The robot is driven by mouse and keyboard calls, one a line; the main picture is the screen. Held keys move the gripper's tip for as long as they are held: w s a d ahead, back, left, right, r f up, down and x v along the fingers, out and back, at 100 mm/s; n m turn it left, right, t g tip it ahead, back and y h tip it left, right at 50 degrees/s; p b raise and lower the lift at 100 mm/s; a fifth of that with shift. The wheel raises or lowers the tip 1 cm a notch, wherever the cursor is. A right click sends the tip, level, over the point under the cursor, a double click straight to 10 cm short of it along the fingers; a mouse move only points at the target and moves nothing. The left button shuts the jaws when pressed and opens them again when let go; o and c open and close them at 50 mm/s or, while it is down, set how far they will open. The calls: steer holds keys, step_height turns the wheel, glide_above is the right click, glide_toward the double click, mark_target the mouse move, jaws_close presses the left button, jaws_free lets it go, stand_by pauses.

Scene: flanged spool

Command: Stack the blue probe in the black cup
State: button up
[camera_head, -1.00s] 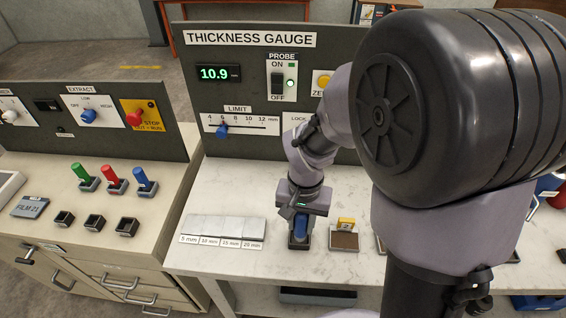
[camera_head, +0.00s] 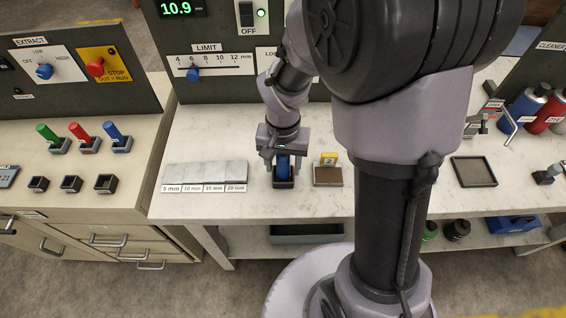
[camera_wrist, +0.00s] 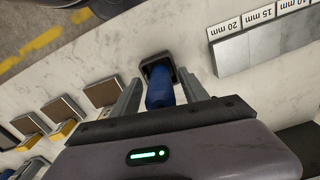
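The blue probe (camera_head: 283,167) stands in a small square black cup (camera_head: 283,184) on the pale marbled table. In the wrist view the blue probe (camera_wrist: 160,92) rises from the black cup (camera_wrist: 171,61), its lower end hidden inside the rim. My gripper (camera_head: 281,160) is directly above the cup. In the wrist view my gripper (camera_wrist: 160,88) has one finger on each side of the probe, with narrow gaps showing, so it looks open around it.
Grey thickness blocks (camera_head: 204,174) lie left of the cup. A brown-topped tray with a yellow tag (camera_head: 328,174) is close on its right. Green, red and blue handles (camera_head: 113,132) and empty black cups (camera_head: 71,184) stand on the left cabinet.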

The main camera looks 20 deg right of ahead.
step_height(320, 180, up, 13)
steer(key=p, duration=0.5)
steer(key=shift+f+p, duration=0.2)
steer(key=shift+p, duration=0.15)
steer(key=s+a+r+t+y, duration=0.1)
steer(key=s+a+r+t, duration=0.1)
steer(key=s+r, duration=0.4)
steer(key=s+a+r+n+t+y, duration=0.1)
steer(key=s+r+t, duration=0.2)
steer(key=s+r, duration=0.3)
steer(key=shift+s+a+r+t, duration=0.35)
steer(key=shift+a+r+t, duration=0.05)
steer(key=shift+f, duration=0.1)
